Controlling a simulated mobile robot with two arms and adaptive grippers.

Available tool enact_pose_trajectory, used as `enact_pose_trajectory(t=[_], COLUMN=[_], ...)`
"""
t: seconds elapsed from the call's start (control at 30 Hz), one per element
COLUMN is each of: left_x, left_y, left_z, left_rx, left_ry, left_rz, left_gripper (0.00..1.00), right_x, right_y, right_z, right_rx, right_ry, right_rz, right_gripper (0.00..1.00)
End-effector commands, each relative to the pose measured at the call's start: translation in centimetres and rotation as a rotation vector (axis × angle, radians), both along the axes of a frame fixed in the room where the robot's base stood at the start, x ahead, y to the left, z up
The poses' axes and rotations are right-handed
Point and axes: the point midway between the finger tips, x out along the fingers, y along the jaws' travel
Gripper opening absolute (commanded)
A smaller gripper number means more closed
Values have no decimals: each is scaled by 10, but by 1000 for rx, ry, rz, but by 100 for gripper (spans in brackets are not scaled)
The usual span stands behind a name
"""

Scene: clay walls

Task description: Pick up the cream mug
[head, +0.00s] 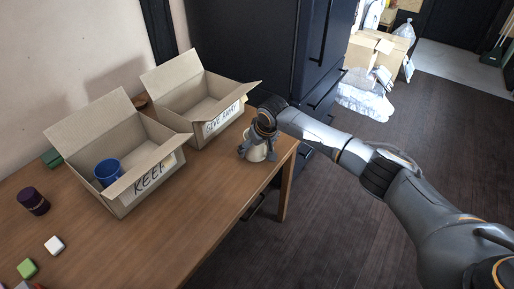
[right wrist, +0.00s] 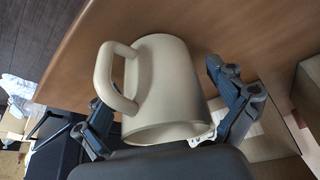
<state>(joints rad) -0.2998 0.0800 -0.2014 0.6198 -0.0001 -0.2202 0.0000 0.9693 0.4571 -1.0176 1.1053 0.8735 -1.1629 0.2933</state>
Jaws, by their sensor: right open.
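The cream mug (head: 255,152) stands on the wooden table near its right end, partly hidden by my right gripper (head: 257,146). In the right wrist view the cream mug (right wrist: 165,85) fills the middle, with its handle toward the upper left. My right gripper (right wrist: 165,108) is open, with one finger on each side of the mug. The left finger is near the handle side, and the right finger stands apart from the mug wall. I cannot tell whether the left finger touches the mug. My left gripper is not in view.
On the table (head: 160,236) stand an open KEEP box (head: 153,182) with a blue mug (head: 107,171) inside and an open GIVE AWAY box (head: 222,121). A dark cabinet (head: 250,40) stands behind.

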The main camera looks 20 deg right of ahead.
Motion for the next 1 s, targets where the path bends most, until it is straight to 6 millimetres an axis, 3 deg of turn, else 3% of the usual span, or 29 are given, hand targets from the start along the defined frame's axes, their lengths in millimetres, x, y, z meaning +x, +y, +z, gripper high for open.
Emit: enact_pose_trajectory(t=[0.2, 0.53, 0.83, 1.0], left_x=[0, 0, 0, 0], left_y=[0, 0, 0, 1], left_z=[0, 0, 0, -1], left_rx=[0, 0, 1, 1], left_ry=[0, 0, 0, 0], left_rz=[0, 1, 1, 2], left_gripper=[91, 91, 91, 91], right_x=[0, 0, 1, 1], right_y=[0, 0, 0, 0], right_z=[0, 0, 3, 16], right_rx=[0, 0, 0, 2], right_ry=[-1, 0, -2, -4], right_rz=[0, 0, 0, 0], right_gripper=[94, 26, 24, 24])
